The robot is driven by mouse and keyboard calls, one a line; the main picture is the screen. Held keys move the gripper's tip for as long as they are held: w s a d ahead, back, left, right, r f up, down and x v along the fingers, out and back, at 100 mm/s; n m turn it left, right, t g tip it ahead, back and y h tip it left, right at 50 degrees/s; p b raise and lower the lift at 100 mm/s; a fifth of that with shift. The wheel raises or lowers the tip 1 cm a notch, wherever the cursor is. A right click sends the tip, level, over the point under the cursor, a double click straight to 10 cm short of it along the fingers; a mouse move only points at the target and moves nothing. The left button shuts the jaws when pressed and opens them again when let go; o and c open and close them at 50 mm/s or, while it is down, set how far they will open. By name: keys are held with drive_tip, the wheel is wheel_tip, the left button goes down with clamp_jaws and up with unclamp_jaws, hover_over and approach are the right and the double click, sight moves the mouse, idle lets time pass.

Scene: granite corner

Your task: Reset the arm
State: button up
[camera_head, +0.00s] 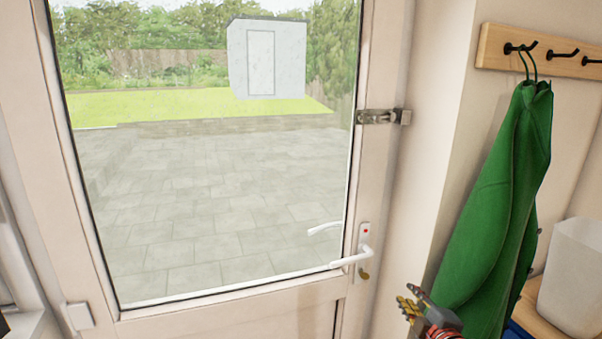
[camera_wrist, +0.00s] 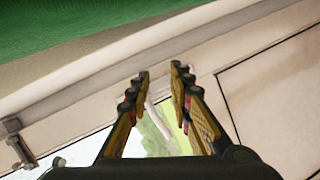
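My gripper (camera_head: 414,305) is at the bottom right in the head view, in front of the wall between the door and the hanging green coat. In the wrist view my gripper (camera_wrist: 160,76) shows two dark and yellow fingers with a gap between their tips. Nothing is held between them. The white door handle (camera_wrist: 157,118) shows beyond the gap in the wrist view. Only the end of my arm shows in the head view.
A glazed door (camera_head: 340,300) with a white lever handle (camera_head: 352,257) and a metal latch (camera_head: 384,117) appears shut. A green coat (camera_head: 495,200) hangs from a hook rail (camera_head: 560,62) close to my gripper. A white bin (camera_head: 572,275) stands at right.

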drive_tip(key=s+a+r+m+g+p, duration=0.1)
drive_tip(key=s+a+r+m+g, duration=0.1)
drive_tip(key=s+m, duration=0.3)
drive_tip(key=s+a+r+m+g+p, duration=0.2)
drive_tip(key=s+a+m+g, duration=0.1)
drive_tip(key=s, duration=1)
drive_tip(key=s+a+r+m+g+p, duration=0.1)
drive_tip(key=s+a+r+m+g, duration=0.1)
drive_tip(key=s+m+g, duration=0.2)
drive_tip(key=s+m, duration=0.3)
drive_tip(key=s, duration=0.2)
drive_tip(key=shift+a+r, duration=0.25)
drive_tip(key=shift+o, duration=0.2)
drive_tip(key=shift+s, duration=0.1)
